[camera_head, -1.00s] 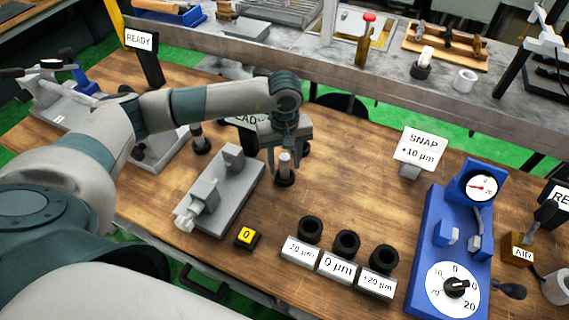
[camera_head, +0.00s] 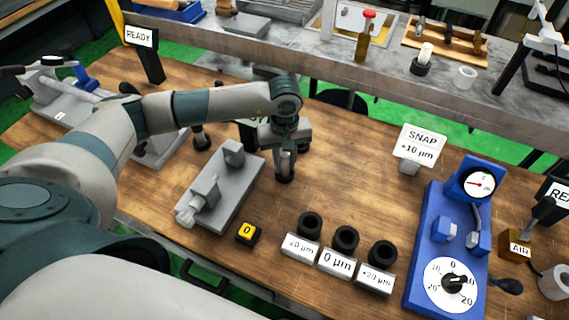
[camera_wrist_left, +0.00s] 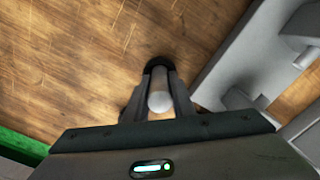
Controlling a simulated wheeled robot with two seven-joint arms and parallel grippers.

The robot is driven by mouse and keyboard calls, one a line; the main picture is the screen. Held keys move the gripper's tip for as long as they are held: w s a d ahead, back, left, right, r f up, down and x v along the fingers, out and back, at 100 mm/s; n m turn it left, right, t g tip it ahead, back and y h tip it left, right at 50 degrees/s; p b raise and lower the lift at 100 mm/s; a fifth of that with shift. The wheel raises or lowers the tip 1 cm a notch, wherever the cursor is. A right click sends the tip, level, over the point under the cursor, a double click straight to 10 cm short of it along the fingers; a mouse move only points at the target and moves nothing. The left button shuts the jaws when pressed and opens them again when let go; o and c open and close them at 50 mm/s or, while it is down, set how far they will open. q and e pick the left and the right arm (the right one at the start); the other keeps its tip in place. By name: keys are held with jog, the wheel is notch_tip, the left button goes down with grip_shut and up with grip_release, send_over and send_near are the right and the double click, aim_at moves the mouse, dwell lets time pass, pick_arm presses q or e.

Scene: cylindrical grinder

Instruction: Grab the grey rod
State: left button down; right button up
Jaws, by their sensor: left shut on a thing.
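The grey rod (camera_wrist_left: 158,101) stands upright in a dark round holder (camera_head: 284,178) on the wooden table. My left gripper (camera_head: 286,160) points down over the holder, with its fingers on either side of the rod and shut on it. In the left wrist view the rod's pale rounded top shows between the two fingers (camera_wrist_left: 159,97), with the dark holder just beyond. In the head view the fingers mostly hide the rod. My right gripper is not in view.
A grey bench fixture (camera_head: 222,188) lies just left of the holder. Table right of the gripper is clear.

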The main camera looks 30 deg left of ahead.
pick_arm(q)
jog(key=shift+r, duration=0.1)
